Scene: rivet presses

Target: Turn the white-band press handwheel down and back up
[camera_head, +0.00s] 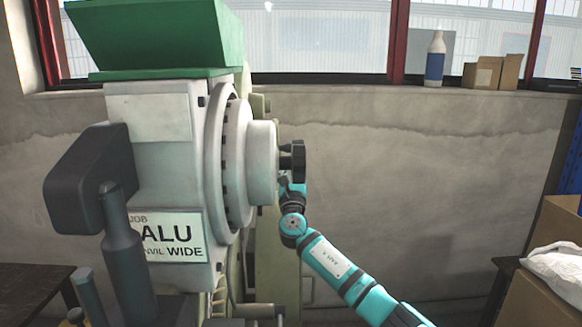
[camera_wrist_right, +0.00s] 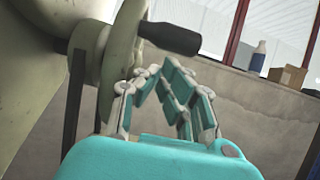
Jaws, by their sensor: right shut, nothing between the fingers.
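The press (camera_head: 155,125) stands at the left in the head view, pale-bodied with a green top and a label reading "ALU" and "WIDE". Pale round parts on its right side end in a black part (camera_head: 292,160). The right wrist view shows a pale wheel (camera_wrist_right: 118,50) with a black handle (camera_wrist_right: 170,38) sticking out to the right. My right gripper (camera_wrist_right: 165,72) is shut and empty, just below the handle and beside the wheel's rim. I cannot tell whether it touches either. In the head view its fingers are mostly hidden by the black part. My left gripper is out of view.
A dark lever with an upright grip (camera_head: 122,250) juts out at the front left. A concrete wall (camera_head: 420,160) stands behind. A bottle (camera_head: 435,60) and cardboard boxes (camera_head: 492,72) sit on the windowsill. More boxes (camera_head: 545,300) are at the right. Floor space between is partly open.

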